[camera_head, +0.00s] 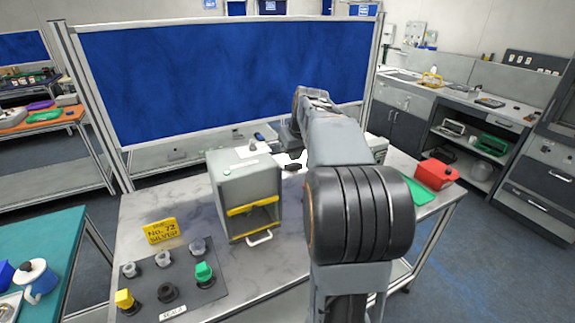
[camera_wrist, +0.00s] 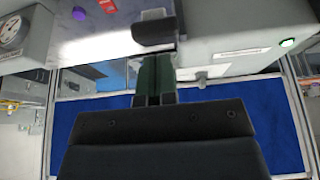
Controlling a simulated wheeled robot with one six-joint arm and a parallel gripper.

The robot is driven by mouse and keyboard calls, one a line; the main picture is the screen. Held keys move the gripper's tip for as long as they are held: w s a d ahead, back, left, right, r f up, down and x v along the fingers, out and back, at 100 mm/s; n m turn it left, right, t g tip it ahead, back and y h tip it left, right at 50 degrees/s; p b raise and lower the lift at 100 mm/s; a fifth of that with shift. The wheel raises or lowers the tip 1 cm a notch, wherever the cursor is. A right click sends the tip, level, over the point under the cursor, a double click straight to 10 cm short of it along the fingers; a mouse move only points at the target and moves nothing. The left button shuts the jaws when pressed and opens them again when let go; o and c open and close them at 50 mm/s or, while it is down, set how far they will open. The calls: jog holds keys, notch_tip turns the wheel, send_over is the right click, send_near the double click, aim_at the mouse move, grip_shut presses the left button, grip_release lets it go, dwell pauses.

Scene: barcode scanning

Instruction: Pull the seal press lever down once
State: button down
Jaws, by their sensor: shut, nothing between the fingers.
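In the wrist view a dark, rounded handle (camera_wrist: 154,30), which looks like the seal press lever's grip, sits just beyond my fingertips. My gripper (camera_wrist: 157,58) has its two green-grey fingers together with nothing between them. The fingertips are very close to the handle; I cannot tell whether they touch it. In the head view a small dark piece (camera_head: 293,167) shows beside my arm, perhaps the same handle. My arm hides most of the press and my fingertips there.
A grey cabinet (camera_head: 240,183) with a yellow-edged opening stands left of my arm. A yellow sign (camera_head: 161,230) and a knob panel (camera_head: 181,284) are at the front left. A red box (camera_head: 436,174) sits at the right. A blue partition (camera_head: 215,75) stands behind the table.

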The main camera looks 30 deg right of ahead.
jog(key=shift+r+p, duration=1.75)
jog(key=shift+r, duration=0.3)
jog(key=s+a+f+b, duration=0.15)
jog(key=s+a, duration=0.25)
jog(key=a, duration=0.4)
jog(key=s+a+f, duration=0.3)
jog(key=s+a, duration=0.1)
jog(key=a, duration=0.4)
jog(key=s+a+f+n+b, duration=0.1)
jog(key=s+a+f, duration=0.5)
jog(key=s, duration=0.3)
jog(key=shift+s+a+f+y, duration=0.25)
jog(key=shift+f+y, duration=0.05)
jog(key=shift+f, duration=0.25)
